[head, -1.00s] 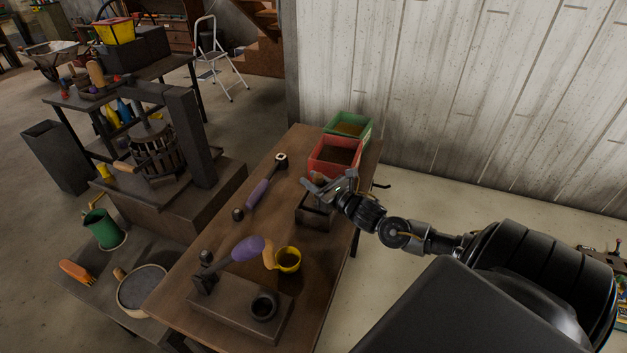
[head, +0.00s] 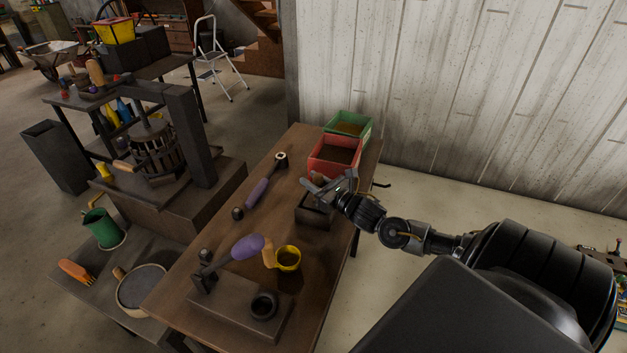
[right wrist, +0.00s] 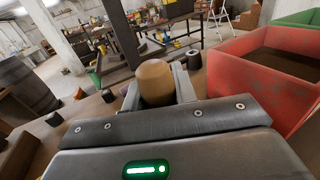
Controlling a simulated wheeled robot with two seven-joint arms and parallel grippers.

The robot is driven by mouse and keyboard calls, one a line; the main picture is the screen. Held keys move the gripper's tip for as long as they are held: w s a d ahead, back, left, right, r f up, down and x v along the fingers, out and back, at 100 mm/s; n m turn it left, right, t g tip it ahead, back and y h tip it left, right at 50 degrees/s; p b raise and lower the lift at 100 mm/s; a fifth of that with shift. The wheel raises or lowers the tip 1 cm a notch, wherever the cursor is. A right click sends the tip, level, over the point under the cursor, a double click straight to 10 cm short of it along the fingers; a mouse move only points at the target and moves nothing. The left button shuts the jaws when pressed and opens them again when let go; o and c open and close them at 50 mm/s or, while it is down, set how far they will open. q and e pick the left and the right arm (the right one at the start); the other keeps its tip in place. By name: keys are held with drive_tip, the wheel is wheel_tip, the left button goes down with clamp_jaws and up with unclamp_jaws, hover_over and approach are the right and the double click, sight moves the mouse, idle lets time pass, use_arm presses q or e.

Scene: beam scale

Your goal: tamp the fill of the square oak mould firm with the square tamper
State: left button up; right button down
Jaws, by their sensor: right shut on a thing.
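The square mould (head: 313,217) is a dark, open box on the brown workbench, just in front of the red bin. My right gripper (head: 325,185) is directly above it, and the gripper hides part of the mould's inside. In the right wrist view the right gripper (right wrist: 157,92) is shut on an upright, round-topped wooden handle (right wrist: 156,80), which looks like the square tamper's. The tamper's foot is hidden, so I cannot tell whether it touches the fill. My left gripper is not in view.
A red bin (head: 334,168) and a green bin (head: 362,137) of fill stand behind the mould. A purple-handled tool (head: 257,193) lies to the left. A yellow cup (head: 288,265) and a dark block (head: 235,308) are nearer. The workbench (head: 215,240) has bare wood between them.

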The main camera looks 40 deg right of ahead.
drive_tip(key=shift+r+p, duration=0.8)
drive_tip(key=shift+r, duration=0.2)
drive_tip(key=shift+f+b, duration=0.8)
drive_tip(key=shift+f, duration=0.2)
idle(0.4)
drive_tip(key=shift+s+f, duration=0.1)
drive_tip(key=shift+f, duration=0.1)
idle(0.3)
drive_tip(key=shift+a+r, duration=0.1)
drive_tip(key=shift+r+p, duration=0.85)
drive_tip(key=shift+r, duration=0.25)
wheel_tip(320, 180, up, 7)
drive_tip(key=p, duration=0.5)
drive_tip(key=shift+p, duration=0.35)
